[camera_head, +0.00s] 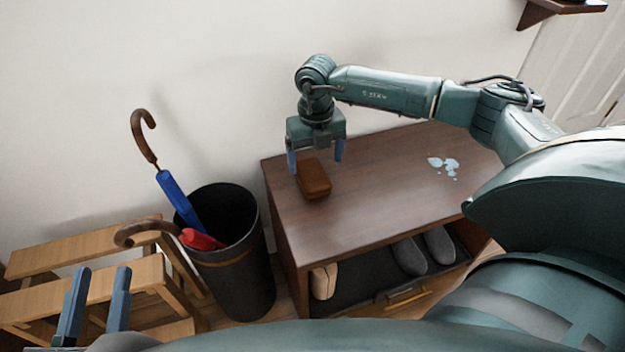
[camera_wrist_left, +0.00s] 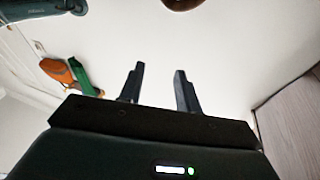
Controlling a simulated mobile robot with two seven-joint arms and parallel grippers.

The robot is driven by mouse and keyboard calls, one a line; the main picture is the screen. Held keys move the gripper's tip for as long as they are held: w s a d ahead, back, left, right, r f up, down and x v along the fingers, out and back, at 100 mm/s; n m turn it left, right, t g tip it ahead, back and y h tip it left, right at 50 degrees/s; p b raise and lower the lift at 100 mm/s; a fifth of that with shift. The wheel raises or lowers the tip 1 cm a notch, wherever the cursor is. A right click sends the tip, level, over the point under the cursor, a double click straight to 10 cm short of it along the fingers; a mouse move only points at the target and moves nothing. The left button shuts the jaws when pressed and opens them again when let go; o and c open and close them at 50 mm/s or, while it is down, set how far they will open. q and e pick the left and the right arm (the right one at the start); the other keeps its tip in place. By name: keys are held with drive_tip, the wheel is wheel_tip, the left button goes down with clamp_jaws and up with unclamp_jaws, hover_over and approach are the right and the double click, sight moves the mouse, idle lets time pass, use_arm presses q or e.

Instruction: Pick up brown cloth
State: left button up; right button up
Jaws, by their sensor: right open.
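A small brown block-like item (camera_head: 314,180), the only thing here that fits the brown cloth, lies on the top of the dark wooden cabinet near its left end. My right gripper (camera_head: 315,156) is open and points down at it. Its fingers are spread on either side of the item's far end; I cannot tell whether they touch it. My left gripper (camera_head: 102,272) is open and empty at the lower left, in front of the wooden stool. Its two spread fingers also show in the left wrist view (camera_wrist_left: 159,72).
The cabinet top (camera_head: 365,215) has a pale blue spill (camera_head: 443,166) on its right part. Grey slippers (camera_head: 410,256) sit on the shelf below. A black bin (camera_head: 235,280) with a blue umbrella (camera_head: 178,200) and a red one (camera_head: 200,239) stands left, beside the wooden stool (camera_head: 140,275).

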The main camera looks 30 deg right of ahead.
sight(312, 172)
drive_tip(key=f, duration=0.1)
drive_tip(key=f+b, duration=0.1)
drive_tip(key=f, duration=0.1)
drive_tip(key=f+b, duration=0.1)
drive_tip(key=shift+w+a+f, duration=0.1)
drive_tip(key=shift+a+f, duration=0.05)
drive_tip(key=shift+a, duration=0.2)
drive_tip(key=shift+f, duration=0.3)
use_arm(q)
drive_tip(key=r+m+h, duration=0.1)
drive_tip(key=w+r+m+t+h, duration=0.1)
drive_tip(key=r, duration=0.1)
drive_tip(key=shift+a, duration=0.15)
use_arm(e)
drive_tip(key=shift+c, duration=0.6)
drive_tip(key=c, duration=0.9)
drive_tip(key=shift+c, duration=0.3)
drive_tip(key=shift+r, duration=0.15)
